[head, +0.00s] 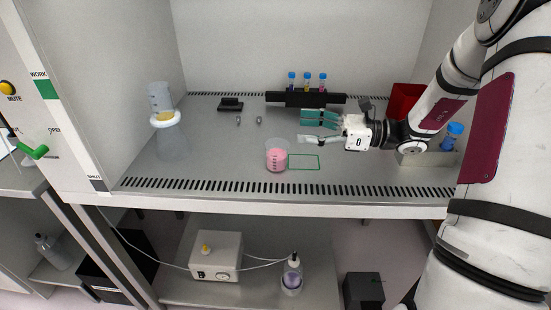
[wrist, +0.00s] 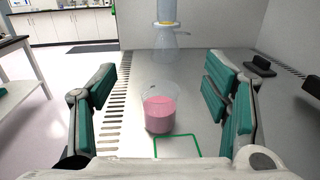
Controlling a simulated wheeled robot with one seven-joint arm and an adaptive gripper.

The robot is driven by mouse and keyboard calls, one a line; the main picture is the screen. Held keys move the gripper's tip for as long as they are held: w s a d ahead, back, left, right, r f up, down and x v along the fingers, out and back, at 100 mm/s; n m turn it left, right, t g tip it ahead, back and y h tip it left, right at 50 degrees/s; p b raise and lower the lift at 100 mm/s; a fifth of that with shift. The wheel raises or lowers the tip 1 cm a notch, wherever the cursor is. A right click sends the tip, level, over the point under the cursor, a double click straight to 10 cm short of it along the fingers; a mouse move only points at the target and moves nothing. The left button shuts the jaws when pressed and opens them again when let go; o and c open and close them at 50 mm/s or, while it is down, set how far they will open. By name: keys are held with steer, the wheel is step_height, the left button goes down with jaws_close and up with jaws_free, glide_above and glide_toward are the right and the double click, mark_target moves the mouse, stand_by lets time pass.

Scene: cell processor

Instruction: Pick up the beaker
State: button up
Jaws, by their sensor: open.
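The beaker (head: 276,157) is clear and partly filled with pink liquid. It stands upright on the metal work surface, just left of a green outlined rectangle (head: 304,162). My gripper (head: 308,128) is open and empty, to the right of and a little behind the beaker in the head view. In the wrist view the beaker (wrist: 160,110) stands ahead, between the lines of the two green-padded fingers and apart from both. The green outline (wrist: 178,146) lies on the near side of it there.
A black rack (head: 305,99) with blue-capped tubes stands at the back. A red container (head: 404,101) and a blue-capped bottle (head: 453,135) are at the right. The surface around the beaker is clear.

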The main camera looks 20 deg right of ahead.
glide_toward(277, 156)
steer(key=w, duration=0.1)
steer(key=w+a, duration=0.2)
steer(key=w, duration=0.1)
steer(key=shift+w+a+f+b, duration=0.1)
steer(key=shift+w+f+b, duration=0.05)
steer(key=shift+b, duration=0.2)
steer(key=shift+x, duration=3.3)
steer(key=c, duration=1.3)
